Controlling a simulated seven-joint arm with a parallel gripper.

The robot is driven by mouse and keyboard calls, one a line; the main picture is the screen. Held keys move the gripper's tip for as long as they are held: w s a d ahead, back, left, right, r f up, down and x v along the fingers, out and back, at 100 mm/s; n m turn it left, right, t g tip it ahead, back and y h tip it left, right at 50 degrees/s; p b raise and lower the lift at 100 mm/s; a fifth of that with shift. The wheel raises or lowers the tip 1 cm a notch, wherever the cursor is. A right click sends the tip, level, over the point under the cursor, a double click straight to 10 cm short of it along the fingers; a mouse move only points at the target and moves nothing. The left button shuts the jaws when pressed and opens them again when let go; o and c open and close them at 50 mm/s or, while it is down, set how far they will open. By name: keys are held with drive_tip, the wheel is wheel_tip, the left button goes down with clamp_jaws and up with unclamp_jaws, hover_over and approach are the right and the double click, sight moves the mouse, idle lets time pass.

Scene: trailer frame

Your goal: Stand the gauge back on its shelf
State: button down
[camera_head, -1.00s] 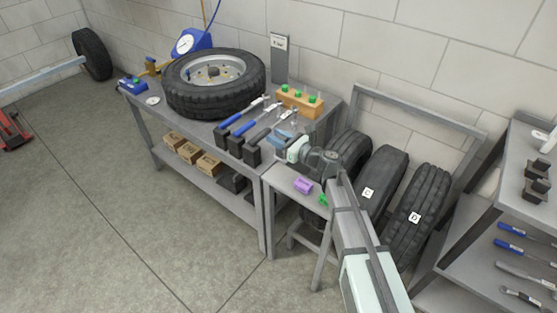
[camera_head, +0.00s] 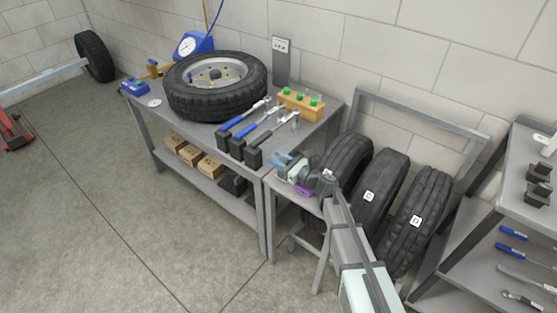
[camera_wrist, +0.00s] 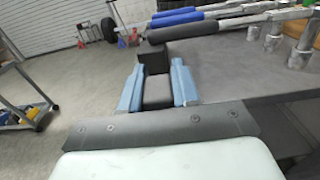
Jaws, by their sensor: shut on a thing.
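My gripper (camera_head: 279,161) is in front of the right end of the workbench, low by its edge, with its pale blue fingers pointing left. In the wrist view its fingers (camera_wrist: 157,88) stand either side of a dark grey block-like thing (camera_wrist: 157,92), which they are shut on. I cannot tell for sure whether this is the gauge. A blue unit with a round white dial (camera_head: 190,45) stands at the back left of the bench. The bench's lower shelf (camera_head: 215,186) carries brown boxes and dark items.
Three wrenches (camera_head: 262,127) lie across the bench with black blocks (camera_head: 254,158) at its front edge. A wheel (camera_head: 214,84) and a wooden block with green-topped pieces (camera_head: 300,104) are behind. A purple piece (camera_head: 303,191) lies on the small stand. Tyres (camera_head: 384,186) lean at the right.

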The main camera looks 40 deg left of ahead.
drive_tip(key=shift+f, duration=0.1)
drive_tip(key=c, duration=0.8)
unclamp_jaws()
drive_tip(key=shift+d, duration=0.25)
drive_tip(key=d, duration=1.1)
drive_tip(key=shift+d, duration=0.3)
